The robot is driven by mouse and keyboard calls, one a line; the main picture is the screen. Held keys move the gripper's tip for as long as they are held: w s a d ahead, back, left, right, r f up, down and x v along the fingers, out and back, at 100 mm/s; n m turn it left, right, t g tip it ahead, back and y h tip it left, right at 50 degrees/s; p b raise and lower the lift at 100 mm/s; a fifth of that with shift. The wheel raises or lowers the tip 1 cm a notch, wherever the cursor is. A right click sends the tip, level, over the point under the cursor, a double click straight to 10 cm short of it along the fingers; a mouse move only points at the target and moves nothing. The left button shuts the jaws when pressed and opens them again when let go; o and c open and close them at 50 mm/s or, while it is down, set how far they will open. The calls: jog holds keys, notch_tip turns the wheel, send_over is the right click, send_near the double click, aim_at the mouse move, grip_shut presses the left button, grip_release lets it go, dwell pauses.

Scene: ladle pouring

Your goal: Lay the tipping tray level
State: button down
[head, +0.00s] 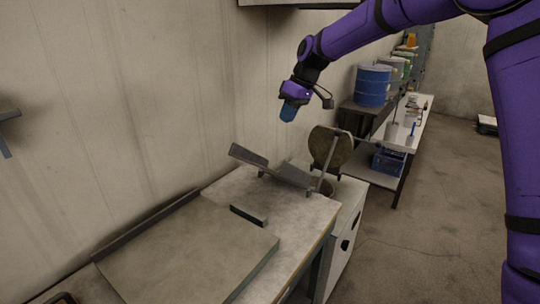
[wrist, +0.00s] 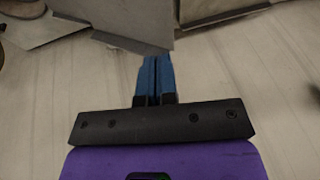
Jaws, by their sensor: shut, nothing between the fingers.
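The grey tipping tray (head: 250,157) seems to be the tilted metal piece on a small stand at the back of the worktop. Its left end is higher than its right end. A second grey sloping piece (head: 296,175) lies just right of it; I cannot tell whether they are joined. My gripper (head: 288,114) is shut and empty, above and a little right of the tray, pointing down. In the wrist view the blue fingers (wrist: 155,62) are together, and grey plates (wrist: 130,18) show beyond them. I cannot tell which plate is the tray.
A round brownish disc (head: 331,148) stands upright right of the sloping pieces, near a thin post. A small dark block (head: 249,215) lies on the pale worktop (head: 225,191). A large flat board (head: 180,255) covers the front.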

jog(key=shift+w+a+f, duration=0.2)
jog(key=shift+w+f, duration=0.25)
jog(key=shift+w, duration=0.25)
jog(key=shift+f, duration=0.1)
jog(key=x, duration=0.4)
jog(key=s+x, duration=0.1)
jog(key=x, duration=0.7)
jog(key=shift+s+a, duration=0.25)
jog(key=shift+s, duration=0.1)
jog(key=shift+s+a+f, duration=0.3)
jog(key=shift+f, duration=0.2)
